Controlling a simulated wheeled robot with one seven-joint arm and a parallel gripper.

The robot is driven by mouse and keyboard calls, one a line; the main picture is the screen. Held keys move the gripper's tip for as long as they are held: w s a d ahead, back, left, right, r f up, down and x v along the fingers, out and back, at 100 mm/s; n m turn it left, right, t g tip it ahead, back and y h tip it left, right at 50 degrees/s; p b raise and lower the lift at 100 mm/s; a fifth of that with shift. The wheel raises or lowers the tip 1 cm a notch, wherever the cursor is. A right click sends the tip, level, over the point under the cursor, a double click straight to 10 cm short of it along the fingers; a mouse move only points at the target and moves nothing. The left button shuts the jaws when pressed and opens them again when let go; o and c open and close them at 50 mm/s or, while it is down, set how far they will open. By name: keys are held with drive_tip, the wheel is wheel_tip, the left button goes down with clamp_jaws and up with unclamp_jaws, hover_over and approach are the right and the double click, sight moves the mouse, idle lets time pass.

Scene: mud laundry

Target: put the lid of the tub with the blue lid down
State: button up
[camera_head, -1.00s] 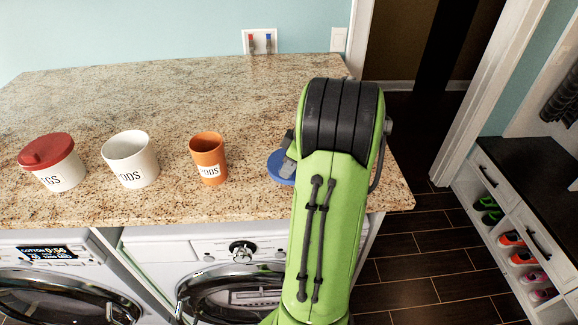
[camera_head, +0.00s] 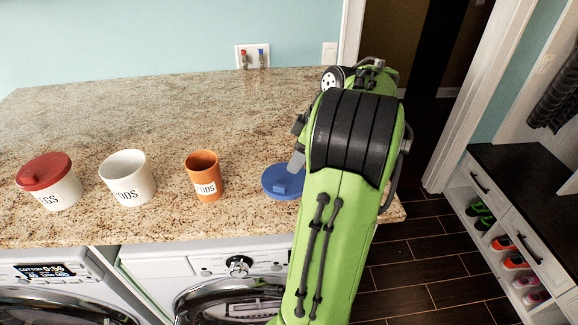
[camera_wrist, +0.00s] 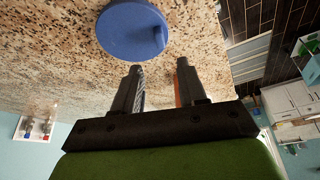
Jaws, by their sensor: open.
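The blue lid (camera_head: 281,182) lies flat on the granite counter near its front edge, to the right of the orange tub. It also shows whole in the wrist view (camera_wrist: 128,32), with its small raised knob on the right side. My gripper (camera_wrist: 158,78) is open, with nothing held between its fingers, and appears apart from the lid. In the head view my arm covers most of the gripper, and a grey part of it shows just by the lid's right edge. The orange tub (camera_head: 203,174) and the white tub (camera_head: 128,179) stand upright without lids.
A tub with a red lid (camera_head: 47,181) stands at the left of the counter (camera_head: 110,105). Washing machines (camera_head: 230,290) stand below the front edge. The counter behind the tubs is clear. A shoe bench (camera_head: 520,185) stands across the floor at right.

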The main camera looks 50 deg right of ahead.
drive_tip(key=w+a+r+m, duration=0.1)
drive_tip(key=w+a+r, duration=0.15)
drive_tip(key=a, duration=0.85)
drive_tip(key=w+a+r+m, duration=0.15)
drive_tip(key=a+r, duration=0.25)
drive_tip(key=a, duration=0.7)
drive_tip(key=s+a+f+m+t+h+b, duration=0.1)
drive_tip(key=s+a+f+b, duration=0.2)
drive_tip(key=s+a+f, duration=0.4)
drive_tip(key=shift+s+a+f+b, duration=0.3)
drive_tip(key=shift+s+a, duration=0.95)
drive_tip(key=shift+s, duration=0.35)
